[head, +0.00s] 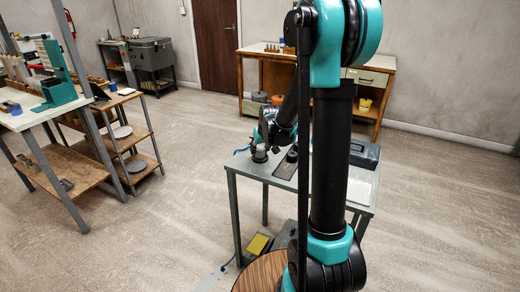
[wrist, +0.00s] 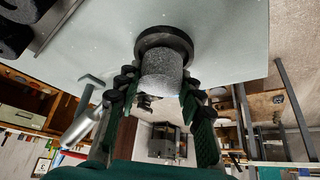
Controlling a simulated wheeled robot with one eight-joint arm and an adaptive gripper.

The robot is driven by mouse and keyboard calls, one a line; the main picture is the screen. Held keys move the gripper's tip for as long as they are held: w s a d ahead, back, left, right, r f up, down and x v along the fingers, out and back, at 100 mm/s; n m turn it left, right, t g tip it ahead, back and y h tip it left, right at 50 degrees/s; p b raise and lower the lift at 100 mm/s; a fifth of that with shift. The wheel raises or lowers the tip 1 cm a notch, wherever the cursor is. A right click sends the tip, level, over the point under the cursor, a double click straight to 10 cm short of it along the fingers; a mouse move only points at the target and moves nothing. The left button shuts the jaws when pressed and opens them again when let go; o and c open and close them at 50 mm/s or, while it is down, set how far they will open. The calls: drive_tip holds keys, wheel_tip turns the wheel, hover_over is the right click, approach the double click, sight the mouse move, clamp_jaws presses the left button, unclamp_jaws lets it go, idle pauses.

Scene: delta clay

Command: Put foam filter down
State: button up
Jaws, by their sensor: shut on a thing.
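The foam filter (wrist: 162,75) is a speckled grey cylinder with a wider dark ring at its far end, seen in the wrist view. My gripper (wrist: 158,84) has its dark green and black fingers on both sides of the grey cylinder, shut on it. The ring end faces the pale grey table top (wrist: 235,35); I cannot tell whether it touches. In the head view, the filter (head: 259,155) is small and upright at the left back part of the grey table (head: 252,171), with my gripper (head: 264,134) just above. My arm hides part of the table.
A dark tray (head: 286,166) lies right of the filter. A dark blue box (head: 364,153) and a white sheet (head: 359,190) are on the table's right side. A yellow item (head: 257,243) sits below. Shelving (head: 65,167) stands left, with open floor between.

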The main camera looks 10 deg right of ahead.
drive_tip(key=o, duration=0.9)
drive_tip(key=shift+f, duration=0.15)
drive_tip(key=shift+r, duration=0.35)
drive_tip(key=v, duration=1.2)
drive_tip(key=shift+m+g+h, duration=0.5)
drive_tip(key=shift+m+g, duration=0.4)
drive_tip(key=s+d+f, duration=0.1)
drive_tip(key=s+f, duration=0.3)
drive_tip(key=s, duration=0.4)
drive_tip(key=s+d+f, duration=0.1)
drive_tip(key=s+f, duration=0.3)
drive_tip(key=s, duration=0.4)
drive_tip(key=s+d+f, duration=0.1)
drive_tip(key=s+f, duration=0.3)
drive_tip(key=s, duration=0.4)
drive_tip(key=shift+s+f, duration=0.25)
drive_tip(key=shift+f, duration=0.15)
